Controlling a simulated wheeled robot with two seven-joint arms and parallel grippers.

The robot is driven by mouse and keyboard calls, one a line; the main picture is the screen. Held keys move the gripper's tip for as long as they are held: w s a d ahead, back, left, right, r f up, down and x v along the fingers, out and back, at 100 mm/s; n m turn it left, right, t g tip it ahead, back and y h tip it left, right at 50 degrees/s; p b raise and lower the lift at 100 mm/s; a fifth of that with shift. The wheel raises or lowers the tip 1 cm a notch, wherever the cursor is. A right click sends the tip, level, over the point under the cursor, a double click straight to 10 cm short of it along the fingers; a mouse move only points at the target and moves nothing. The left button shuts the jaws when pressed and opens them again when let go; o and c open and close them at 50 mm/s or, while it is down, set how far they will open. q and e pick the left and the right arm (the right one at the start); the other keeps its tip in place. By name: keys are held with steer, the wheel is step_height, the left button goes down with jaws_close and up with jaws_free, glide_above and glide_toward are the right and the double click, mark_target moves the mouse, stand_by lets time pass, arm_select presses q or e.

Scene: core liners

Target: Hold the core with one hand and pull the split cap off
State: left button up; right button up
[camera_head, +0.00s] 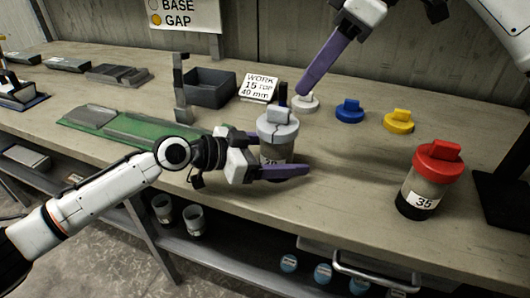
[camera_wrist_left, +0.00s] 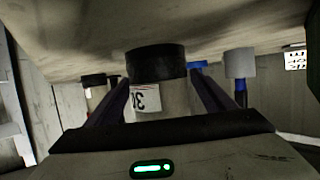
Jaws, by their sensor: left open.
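The core (camera_head: 272,152) with a grey split cap (camera_head: 278,127) stands upright on the bench; a crack line shows across the cap. My left gripper (camera_head: 282,154) is open, with its purple fingers on either side of the core body. In the left wrist view, upside down, the core (camera_wrist_left: 160,92) shows its black base and label between the two fingers; I cannot tell whether they touch it. My right gripper (camera_head: 305,92) is above and behind the core, over a white cap (camera_head: 307,104); only one long purple finger shows clearly, so its opening is unclear.
A blue cap (camera_head: 350,111) and a yellow cap (camera_head: 398,121) lie to the right. A red-capped core (camera_head: 424,183) labelled 35 stands near the front edge. A grey bin (camera_head: 210,88), work sign (camera_head: 259,88) and green tray (camera_head: 90,128) are to the left. A dark upright piece shows behind the grey cap.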

arm_select(q)
steer(key=shift+x, duration=1.1)
steer(key=c, duration=1.7)
steer(key=shift+o, duration=0.2)
arm_select(e)
steer(key=shift+o, duration=0.5)
